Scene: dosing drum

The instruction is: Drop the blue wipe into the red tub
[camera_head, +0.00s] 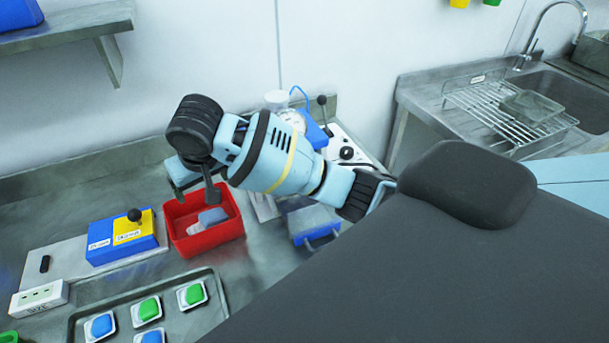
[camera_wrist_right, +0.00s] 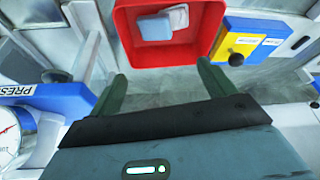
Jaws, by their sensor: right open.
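The red tub (camera_head: 202,240) stands on the metal counter left of centre; it also shows at the top of the wrist view (camera_wrist_right: 210,45). A pale blue folded piece, which looks like the blue wipe (camera_head: 212,217), lies inside the tub; in the wrist view it lies on the tub floor (camera_wrist_right: 153,27) with a whitish piece (camera_wrist_right: 180,14) against it. My right gripper (camera_wrist_right: 163,80) is open, with nothing between its fingers. In the head view the right gripper (camera_head: 200,186) is over the tub and hides part of its back side. My left gripper is not in view.
A blue and yellow box with a black knob (camera_head: 120,238) stands left of the tub. A metal tray (camera_head: 75,320) in front holds several blue and green packs. A blue container (camera_head: 315,225) stands to the right. A drying rack (camera_head: 510,105) and sink are far right.

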